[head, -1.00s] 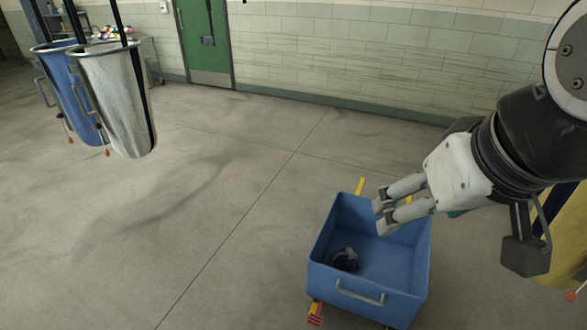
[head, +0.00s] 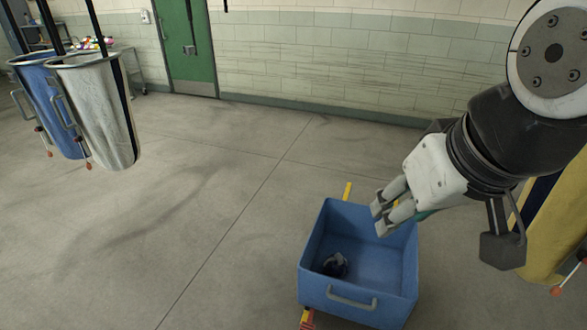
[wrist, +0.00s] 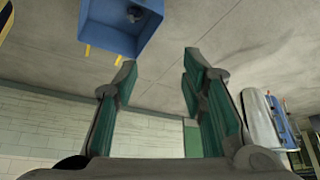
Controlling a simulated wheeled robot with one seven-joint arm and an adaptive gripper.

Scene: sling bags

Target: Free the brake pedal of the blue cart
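The blue cart (head: 385,292), an open box with a grey handle on its near side, stands on the floor at the lower right of the head view. It also shows at the top of the wrist view (wrist: 107,30). A small red part (head: 306,319), possibly the brake pedal, shows low at its near left corner, partly cut off by the frame's edge. I cannot tell whether it is pressed. My gripper (head: 379,220) appears above the cart's far right part, apart from it. In the wrist view my gripper (wrist: 160,70) is open and empty.
A dark object (head: 335,264) lies inside the cart. Yellow bars stick out at its far side. A blue bag (head: 42,95) and a whitish bag (head: 100,115) hang at the left. A yellow bag (head: 555,235) is at the right edge. The floor left of the cart is clear.

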